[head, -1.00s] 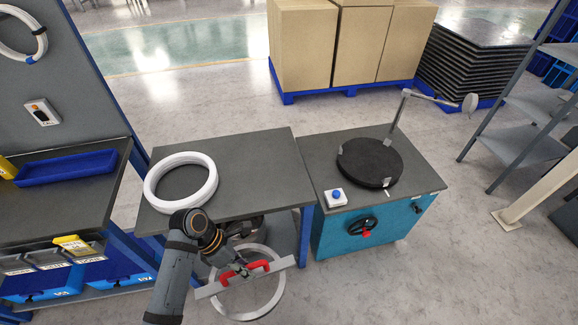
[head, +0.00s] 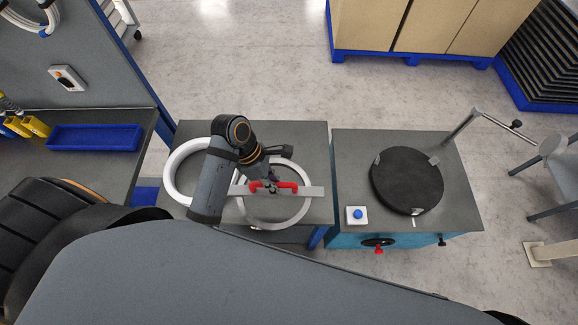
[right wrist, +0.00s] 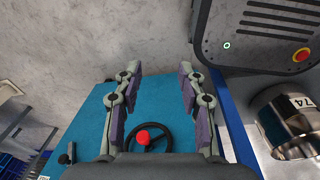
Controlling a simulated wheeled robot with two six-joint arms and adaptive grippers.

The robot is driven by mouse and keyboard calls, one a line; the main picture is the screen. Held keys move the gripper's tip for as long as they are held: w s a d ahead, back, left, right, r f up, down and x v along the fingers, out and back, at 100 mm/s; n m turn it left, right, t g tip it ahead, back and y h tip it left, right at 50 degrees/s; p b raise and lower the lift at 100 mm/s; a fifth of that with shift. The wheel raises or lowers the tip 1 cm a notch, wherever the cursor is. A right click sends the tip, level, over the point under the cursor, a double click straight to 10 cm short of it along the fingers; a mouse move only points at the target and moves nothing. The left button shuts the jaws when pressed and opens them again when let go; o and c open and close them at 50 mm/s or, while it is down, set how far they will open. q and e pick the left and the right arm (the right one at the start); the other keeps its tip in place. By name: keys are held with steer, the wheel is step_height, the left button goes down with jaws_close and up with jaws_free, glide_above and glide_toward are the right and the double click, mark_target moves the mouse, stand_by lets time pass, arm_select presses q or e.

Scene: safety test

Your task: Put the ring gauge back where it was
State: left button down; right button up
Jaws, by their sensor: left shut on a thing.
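The ring gauge is a grey metal ring (head: 306,208) with a flat crossbar and red handles. My left gripper (head: 272,187) is shut on it at the red handle. The gauge is over the right part of the small grey table; I cannot tell whether it touches the top. A white ring (head: 171,180) lies on the table's left part, partly hidden by my left arm. My right gripper (right wrist: 155,95) is open and empty in the right wrist view, in front of the teal cabinet (right wrist: 88,115). It is not seen in the head view.
Right of the table (head: 310,135), the teal cabinet carries a black round plate (head: 400,192), a blue button box (head: 357,215) and a metal arm (head: 462,125). A bench with a blue tray (head: 95,138) is at left. A metal cylinder marked 74 (right wrist: 290,122) shows in the right wrist view.

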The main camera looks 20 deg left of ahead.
mark_target(287, 169)
arm_select(q)
steer(key=w+f, duration=0.1)
steer(key=w, duration=0.1)
steer(key=w+f, duration=0.1)
steer(key=w, duration=0.2)
steer(key=w+f, duration=0.1)
steer(key=w, duration=0.2)
steer(key=shift+w+f, duration=0.1)
steer(key=shift+w, duration=0.05)
steer(key=w+f, duration=0.2)
steer(key=f, duration=0.1)
steer(key=w+f, duration=0.1)
steer(key=shift+w+f, duration=0.25)
steer(key=shift+f, duration=0.1)
steer(key=shift+w+f, duration=0.25)
steer(key=shift+f, duration=0.05)
steer(key=f, duration=0.3)
steer(key=shift+w+f, duration=0.3)
steer(key=shift+f, duration=0.1)
arm_select(e)
steer(key=shift+w+a, duration=0.1)
steer(key=shift+w, duration=0.8)
arm_select(q)
steer(key=c, duration=1.3)
jaws_free()
